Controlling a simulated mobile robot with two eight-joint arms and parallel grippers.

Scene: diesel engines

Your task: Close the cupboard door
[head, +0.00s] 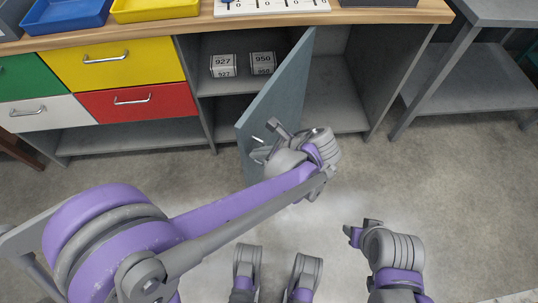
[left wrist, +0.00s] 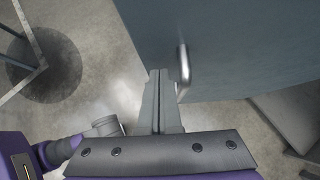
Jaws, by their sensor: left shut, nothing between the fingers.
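The cupboard door (head: 285,90) is a blue-grey panel. It stands open, jutting out from the cupboard under the workbench into the room. Its metal handle (left wrist: 183,68) shows in the left wrist view, on the door face. My left gripper (head: 270,137) is at the outer end of the door, by the handle. In the left wrist view its fingers (left wrist: 163,78) are shut and empty, just left of the handle; I cannot tell if they touch the door. My right gripper (head: 362,231) is low on the right, away from the door; its fingers are too small to judge.
Inside the cupboard, boxes marked 927 (head: 223,66) and 950 (head: 262,63) stand on a shelf. Yellow (head: 110,62) and red (head: 135,103) drawers are to the left. A grey side table (head: 470,85) stands right. The floor (head: 470,190) at right is clear.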

